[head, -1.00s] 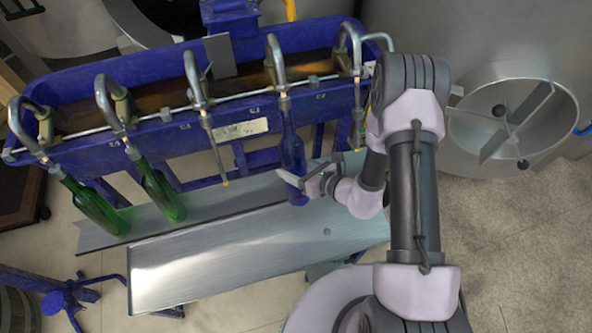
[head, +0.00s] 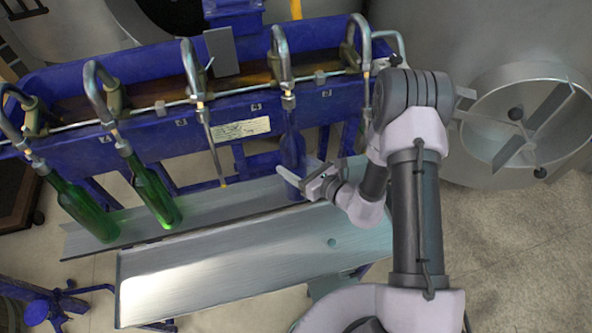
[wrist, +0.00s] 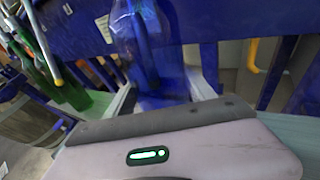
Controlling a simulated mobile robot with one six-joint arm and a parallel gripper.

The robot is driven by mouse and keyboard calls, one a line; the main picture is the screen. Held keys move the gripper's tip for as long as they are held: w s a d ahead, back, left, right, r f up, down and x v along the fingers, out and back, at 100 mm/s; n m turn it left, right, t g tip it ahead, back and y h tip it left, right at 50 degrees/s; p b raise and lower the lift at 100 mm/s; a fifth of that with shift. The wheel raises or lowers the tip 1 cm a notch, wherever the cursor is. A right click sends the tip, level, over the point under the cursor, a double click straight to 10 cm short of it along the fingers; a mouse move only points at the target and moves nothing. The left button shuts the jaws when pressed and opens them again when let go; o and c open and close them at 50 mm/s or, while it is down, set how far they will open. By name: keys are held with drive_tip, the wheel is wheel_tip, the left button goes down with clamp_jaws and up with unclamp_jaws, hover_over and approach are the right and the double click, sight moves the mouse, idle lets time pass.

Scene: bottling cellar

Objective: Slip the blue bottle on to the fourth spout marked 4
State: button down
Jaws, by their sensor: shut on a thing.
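The blue bottle (head: 291,148) stands roughly upright under the fourth spout (head: 282,62) from the left in the head view. Its neck lines up with the spout's lower end, and the tube seems to run into it; how far in is hard to tell. My gripper (head: 302,183) is shut on the bottle's lower part, reaching in from the right. The wrist view shows the bottle (wrist: 138,38) close up, with a dark tube-like line inside the glass.
Two green bottles (head: 82,208) (head: 153,190) hang tilted on the two leftmost spouts. The third spout (head: 191,70) is empty. A grey sloping tray (head: 230,262) lies in front, bare. A steel drum (head: 530,125) stands at the right.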

drive_tip(key=shift+w+a+f+t+y+b, duration=0.15)
drive_tip(key=shift+w+f+b, duration=0.2)
drive_tip(key=shift+b, duration=0.4)
drive_tip(key=shift+w+a+f+t+y+b, duration=0.2)
drive_tip(key=shift+w+b, duration=0.25)
drive_tip(key=shift+b, duration=0.3)
drive_tip(key=shift+w, duration=0.2)
drive_tip(key=shift+s+d+f+b, duration=0.1)
drive_tip(key=shift+s+f+b, duration=0.05)
drive_tip(key=shift+f+b, duration=0.9)
drive_tip(key=shift+c, duration=1.2)
unclamp_jaws()
drive_tip(key=shift+r, duration=0.1)
